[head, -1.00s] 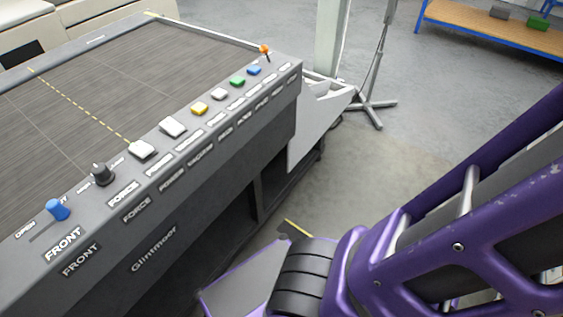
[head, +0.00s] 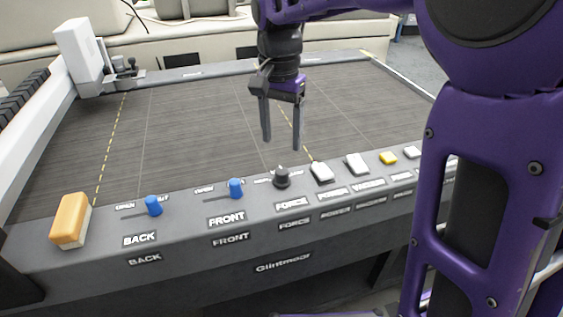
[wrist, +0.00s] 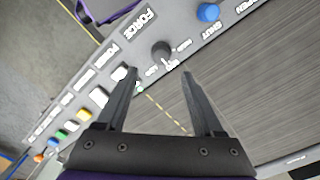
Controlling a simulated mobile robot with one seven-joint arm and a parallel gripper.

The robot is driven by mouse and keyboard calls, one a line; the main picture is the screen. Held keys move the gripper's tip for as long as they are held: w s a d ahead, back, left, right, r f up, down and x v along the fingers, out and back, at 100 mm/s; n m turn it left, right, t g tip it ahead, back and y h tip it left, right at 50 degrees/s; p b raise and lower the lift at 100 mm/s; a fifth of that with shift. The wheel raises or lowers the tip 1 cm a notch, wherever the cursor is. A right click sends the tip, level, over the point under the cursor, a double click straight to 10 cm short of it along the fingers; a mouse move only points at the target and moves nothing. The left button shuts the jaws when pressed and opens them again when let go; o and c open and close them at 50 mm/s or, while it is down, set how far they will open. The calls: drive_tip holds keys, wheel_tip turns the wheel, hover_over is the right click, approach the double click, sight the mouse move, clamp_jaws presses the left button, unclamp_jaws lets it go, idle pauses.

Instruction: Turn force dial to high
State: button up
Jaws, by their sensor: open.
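The force dial (head: 281,178) is a dark grey knob with a light pointer, on the panel above the label FORCE. It also shows in the wrist view (wrist: 162,51), beyond the fingertips and roughly between them in the picture. My gripper (head: 282,145) hangs above the machine's dark bed, just behind the dial in the head view, fingers pointing down. Its fingers are apart and empty, and they do not touch the dial. In the wrist view my gripper (wrist: 160,72) also shows open. The small marks around the dial are too blurred to read surely.
Blue FRONT (head: 235,188) and BACK (head: 153,205) sliders stand left of the dial. An orange block (head: 71,220) is at the panel's left end. The bed (head: 190,130) is clear.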

sight(282, 170)
wheel_tip(282, 170, down, 9)
drive_tip(key=shift+w+r+b, duration=0.1)
drive_tip(key=shift+b, duration=0.6)
clamp_jaws()
